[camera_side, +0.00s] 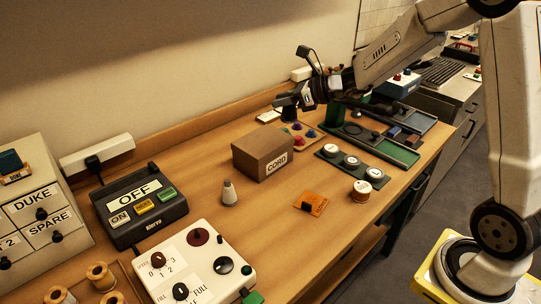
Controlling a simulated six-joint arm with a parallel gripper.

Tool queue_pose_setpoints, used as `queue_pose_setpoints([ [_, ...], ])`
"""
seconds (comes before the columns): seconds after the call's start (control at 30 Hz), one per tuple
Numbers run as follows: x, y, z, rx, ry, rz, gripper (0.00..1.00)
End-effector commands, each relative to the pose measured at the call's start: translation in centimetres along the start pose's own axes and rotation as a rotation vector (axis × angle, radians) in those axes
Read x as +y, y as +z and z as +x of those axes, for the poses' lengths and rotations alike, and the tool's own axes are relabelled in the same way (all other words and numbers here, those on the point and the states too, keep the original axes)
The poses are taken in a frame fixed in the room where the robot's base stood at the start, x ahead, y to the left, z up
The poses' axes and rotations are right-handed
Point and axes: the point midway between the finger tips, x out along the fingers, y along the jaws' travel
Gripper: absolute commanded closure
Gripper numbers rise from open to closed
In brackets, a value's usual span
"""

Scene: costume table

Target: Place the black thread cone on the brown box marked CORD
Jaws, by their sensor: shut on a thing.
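The brown box marked CORD (257,152) stands closed in the middle of the table, its label facing the front right. Its top is bare. My gripper (288,104) is in the air behind and a little right of the box, above the back part of the table. It is shut on a small dark thing (289,114), which looks like the black thread cone. Its shape is small and partly hidden by the jaws. It is apart from the box.
A button panel marked OFF (141,206) is farther left. Wood around the orange card (311,203) is clear.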

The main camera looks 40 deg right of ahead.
Motion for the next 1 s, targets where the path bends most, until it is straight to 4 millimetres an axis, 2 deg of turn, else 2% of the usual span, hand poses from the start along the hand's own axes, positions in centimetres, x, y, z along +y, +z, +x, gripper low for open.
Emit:
queue_pose_setpoints([
  [0.47, -3.4, -0.7, 5.9, 0.001, 0.001, 0.001, 1.00],
  [0.8, -5.0, -3.1, 9.5, 0.001, 0.001, 0.002, 1.00],
  [1.0, -5.7, -3.9, 10.9, 0.001, 0.001, 0.000, 1.00],
])
